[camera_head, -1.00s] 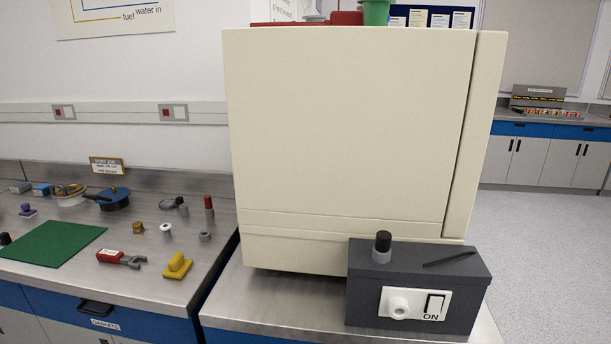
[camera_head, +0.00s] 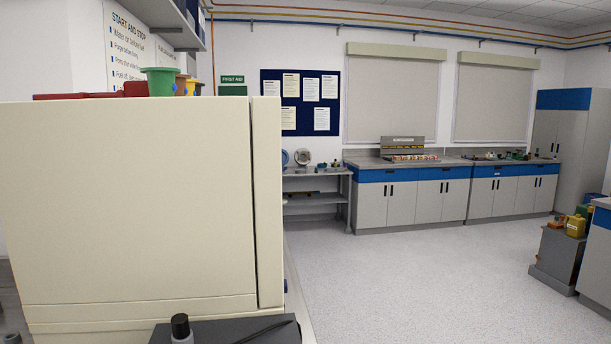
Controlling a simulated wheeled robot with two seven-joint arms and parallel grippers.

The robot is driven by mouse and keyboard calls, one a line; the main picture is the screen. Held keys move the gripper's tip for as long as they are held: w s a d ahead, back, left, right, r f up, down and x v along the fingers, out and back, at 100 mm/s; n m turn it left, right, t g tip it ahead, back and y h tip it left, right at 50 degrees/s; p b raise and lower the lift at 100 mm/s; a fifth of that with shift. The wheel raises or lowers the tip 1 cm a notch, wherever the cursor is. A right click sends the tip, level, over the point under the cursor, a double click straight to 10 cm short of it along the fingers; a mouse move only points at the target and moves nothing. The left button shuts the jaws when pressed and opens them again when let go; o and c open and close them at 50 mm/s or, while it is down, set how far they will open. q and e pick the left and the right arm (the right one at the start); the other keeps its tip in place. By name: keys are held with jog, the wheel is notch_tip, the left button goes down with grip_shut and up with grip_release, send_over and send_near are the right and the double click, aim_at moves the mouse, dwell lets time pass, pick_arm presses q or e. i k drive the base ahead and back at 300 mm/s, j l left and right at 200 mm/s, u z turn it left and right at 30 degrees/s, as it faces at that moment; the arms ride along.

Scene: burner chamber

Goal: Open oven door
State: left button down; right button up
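A large cream oven-like cabinet (camera_head: 130,200) fills the left of the head view. It stands on a metal bench and its near face is flat and closed. A vertical seam runs near its right edge, with a narrow cream strip (camera_head: 267,200) beyond it. I cannot tell from here which face is the door, and no handle shows. A dark control box (camera_head: 235,332) with a black-topped knob (camera_head: 181,328) sits at its lower front, cut off by the bottom edge. Neither of my grippers is in view.
Red, green and yellow containers (camera_head: 160,82) stand on or behind the cabinet's top. Open grey floor (camera_head: 400,265) lies to the right. Blue and grey cupboards (camera_head: 412,200) line the far wall. A grey block (camera_head: 558,255) with yellow containers stands at the right.

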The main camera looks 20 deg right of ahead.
aim_at(266, 109)
jog(key=l, duration=1.65)
jog(key=i+l+u, duration=0.1)
jog(key=u, duration=0.25)
jog(key=i+l+u, duration=0.1)
jog(key=l+u, duration=0.15)
jog(key=u, duration=0.15)
jog(key=i+l+u, duration=0.1)
jog(key=u, duration=0.25)
jog(key=l, duration=0.05)
